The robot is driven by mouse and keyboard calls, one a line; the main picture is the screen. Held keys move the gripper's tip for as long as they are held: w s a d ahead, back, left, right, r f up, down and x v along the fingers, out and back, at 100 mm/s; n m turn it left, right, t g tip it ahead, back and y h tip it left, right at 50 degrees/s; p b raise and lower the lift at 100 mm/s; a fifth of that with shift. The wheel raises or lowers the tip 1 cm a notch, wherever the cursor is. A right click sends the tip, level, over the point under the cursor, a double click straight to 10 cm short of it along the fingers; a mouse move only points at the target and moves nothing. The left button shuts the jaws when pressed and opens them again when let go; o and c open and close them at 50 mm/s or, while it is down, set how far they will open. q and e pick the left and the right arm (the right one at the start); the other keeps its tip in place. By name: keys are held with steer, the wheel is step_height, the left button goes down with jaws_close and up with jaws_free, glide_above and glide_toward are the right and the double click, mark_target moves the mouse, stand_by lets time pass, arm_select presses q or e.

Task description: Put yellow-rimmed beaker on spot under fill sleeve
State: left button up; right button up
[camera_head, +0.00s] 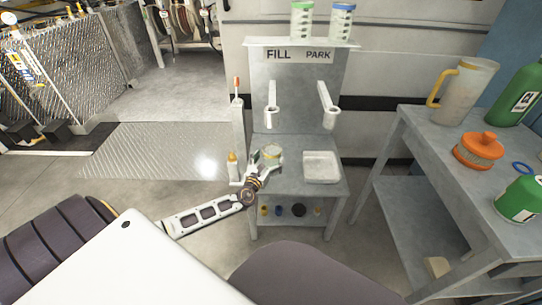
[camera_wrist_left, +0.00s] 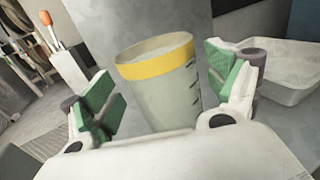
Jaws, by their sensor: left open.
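The yellow-rimmed beaker (camera_head: 271,152) stands upright on the stand's grey deck, below the fill sleeve (camera_head: 272,104) under the FILL sign. In the left wrist view the clear beaker (camera_wrist_left: 160,95) shows its yellow band and dark marks on its right side. My left gripper (camera_head: 262,171) is open at the beaker's near side. Its green pads lie on either side of the beaker, with a visible gap at each side. The spot beneath the beaker is hidden. My right gripper is not in view.
A white tray (camera_head: 322,167) sits right of the beaker, below the park sleeve (camera_head: 328,104).

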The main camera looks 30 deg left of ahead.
arm_select(q)
steer(key=shift+s+d, duration=0.1)
steer(key=shift+s, duration=0.75)
steer(key=shift+s+d+p, duration=0.2)
steer(key=shift+s+p, duration=0.2)
steer(key=shift+s, duration=0.7)
steer(key=shift+s+d, duration=0.1)
steer(key=shift+s, duration=0.7)
steer(key=s, duration=0.2)
steer(key=s+p, duration=0.1)
steer(key=shift+s+d, duration=0.3)
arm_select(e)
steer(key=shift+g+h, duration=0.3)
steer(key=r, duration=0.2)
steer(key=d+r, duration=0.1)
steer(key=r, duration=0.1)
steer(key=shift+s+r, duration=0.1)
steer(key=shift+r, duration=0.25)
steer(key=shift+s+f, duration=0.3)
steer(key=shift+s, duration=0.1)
